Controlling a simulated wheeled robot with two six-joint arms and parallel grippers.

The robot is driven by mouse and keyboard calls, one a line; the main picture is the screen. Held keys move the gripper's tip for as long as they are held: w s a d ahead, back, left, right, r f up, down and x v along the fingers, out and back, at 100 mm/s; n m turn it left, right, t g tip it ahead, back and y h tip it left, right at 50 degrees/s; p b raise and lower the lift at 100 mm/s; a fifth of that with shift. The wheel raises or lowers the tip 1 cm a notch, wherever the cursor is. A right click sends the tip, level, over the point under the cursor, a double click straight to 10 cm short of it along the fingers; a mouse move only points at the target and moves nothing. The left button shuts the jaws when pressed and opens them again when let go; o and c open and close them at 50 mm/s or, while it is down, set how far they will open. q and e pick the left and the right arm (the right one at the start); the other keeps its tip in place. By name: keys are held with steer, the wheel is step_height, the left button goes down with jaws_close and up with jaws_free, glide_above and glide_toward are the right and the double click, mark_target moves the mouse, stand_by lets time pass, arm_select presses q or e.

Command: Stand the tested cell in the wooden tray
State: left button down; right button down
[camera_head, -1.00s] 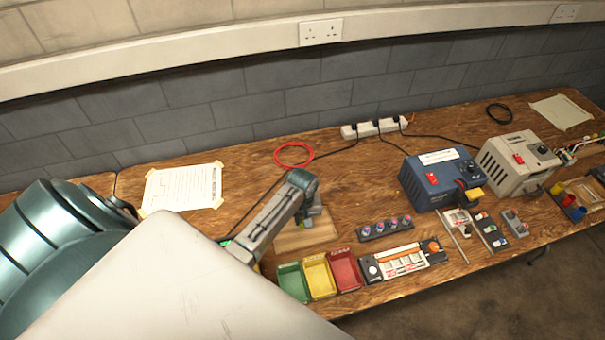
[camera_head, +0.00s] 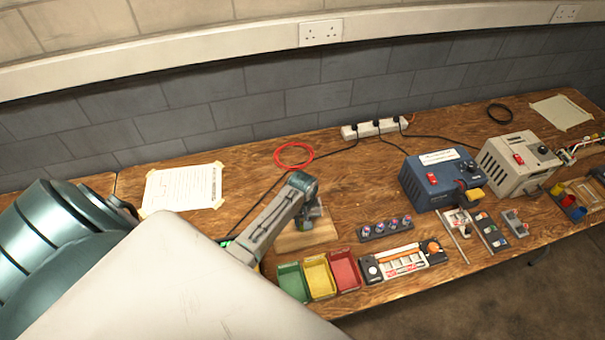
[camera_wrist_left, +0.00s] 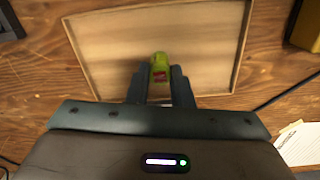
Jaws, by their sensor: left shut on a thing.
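My left gripper (camera_head: 314,208) is over the wooden tray (camera_head: 292,241), which is mostly hidden behind my arm in the head view. In the left wrist view the gripper (camera_wrist_left: 160,80) is shut on a yellow-green cell (camera_wrist_left: 160,66) with a small red mark. The cell's end shows between the fingertips, above the pale floor of the tray (camera_wrist_left: 115,50), near the side closest to my wrist. I cannot tell whether the cell touches the tray floor. My right gripper is not in view.
Green (camera_head: 292,283), yellow (camera_head: 319,278) and red (camera_head: 345,271) bins stand in front of the tray. A dark rack (camera_head: 385,229) with several cells lies to its right. A blue charger (camera_head: 430,185) stands farther right. A red cable loop (camera_head: 293,155) lies behind.

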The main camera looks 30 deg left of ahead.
arm_select(q)
steer(key=shift+f, duration=0.3)
stand_by(0.6)
steer(key=c, duration=1.2)
jaws_free()
steer(key=shift+r, duration=3.5)
